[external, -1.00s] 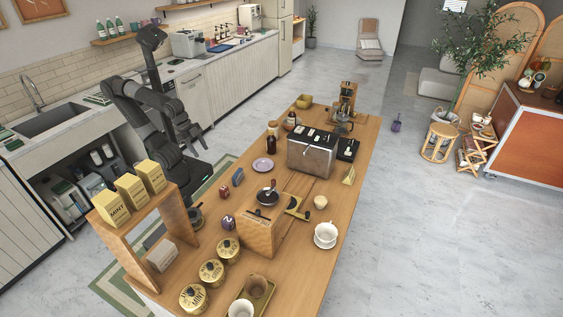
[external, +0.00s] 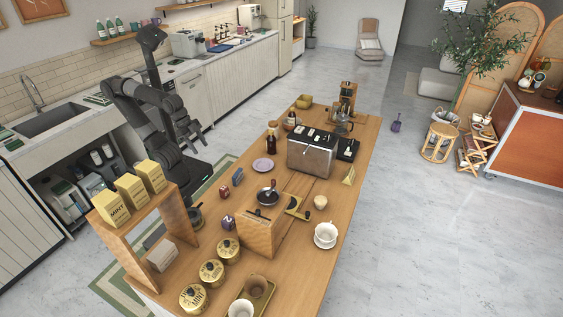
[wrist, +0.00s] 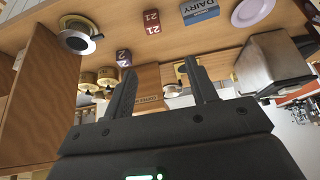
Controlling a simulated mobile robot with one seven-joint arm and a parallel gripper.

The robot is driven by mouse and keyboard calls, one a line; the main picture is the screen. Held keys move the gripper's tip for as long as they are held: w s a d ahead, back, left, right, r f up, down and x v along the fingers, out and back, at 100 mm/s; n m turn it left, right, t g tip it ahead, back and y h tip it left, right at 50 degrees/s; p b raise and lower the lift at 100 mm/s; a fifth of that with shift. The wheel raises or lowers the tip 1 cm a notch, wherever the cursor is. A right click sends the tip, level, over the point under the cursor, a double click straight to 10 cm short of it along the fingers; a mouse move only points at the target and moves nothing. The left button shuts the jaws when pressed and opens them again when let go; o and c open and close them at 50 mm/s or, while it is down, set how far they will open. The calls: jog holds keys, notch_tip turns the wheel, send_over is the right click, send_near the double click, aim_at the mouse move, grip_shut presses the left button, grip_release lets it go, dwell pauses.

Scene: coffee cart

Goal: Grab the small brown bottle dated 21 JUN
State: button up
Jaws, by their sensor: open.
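A small dark brown bottle (external: 271,146) stands upright on the wooden counter behind the plate in the external view. No brown bottle is clear in the wrist view. My gripper (wrist: 162,88) is open in the wrist view, with nothing between its fingers. In the external view it is beside the counter's left side, apart from both bottles.
A red block marked 21 (wrist: 152,24), a blue DAIRY block (wrist: 198,10) and a pale plate (external: 263,164) lie near the counter's left edge. A toaster-like metal machine (external: 312,157) stands right of the nearer bottle. A wooden shelf (external: 183,222) stands at front left.

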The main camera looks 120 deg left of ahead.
jog(key=w+a+r+n+t+y, duration=0.1)
jog(key=w+a+r, duration=0.25)
jog(key=w, duration=0.25)
jog(key=w+a+r+n+t, duration=0.1)
jog(key=w+a+r+n, duration=0.15)
jog(key=w+a, duration=0.35)
jog(key=w+a+r+n+t+y, duration=0.1)
jog(key=w+a+r+n+y, duration=0.15)
jog(key=w+a, duration=0.95)
jog(key=w+a+f+n+y, duration=0.2)
jog(key=a+f+y, duration=0.1)
jog(key=a, duration=1.3)
jog(key=w+a+f+n+y, duration=0.1)
jog(key=w+a+f+y, duration=0.2)
jog(key=a, duration=1.2)
jog(key=shift+t, duration=0.3)
jog(key=f, duration=0.6)
jog(key=s+f, duration=0.1)
jog(key=f, duration=0.2)
jog(key=shift+d+f, duration=0.2)
notch_tip(320, 180, down, 4)
jog(key=shift+w+a+f, duration=0.1)
jog(key=shift+w+f, duration=0.05)
jog(key=shift+f, duration=0.05)
jog(key=shift+y+x, duration=0.25)
jog(key=shift+x, duration=0.7)
jog(key=shift+w+a+r, duration=0.1)
jog(key=shift+w+a, duration=0.15)
jog(key=shift+a, duration=0.05)
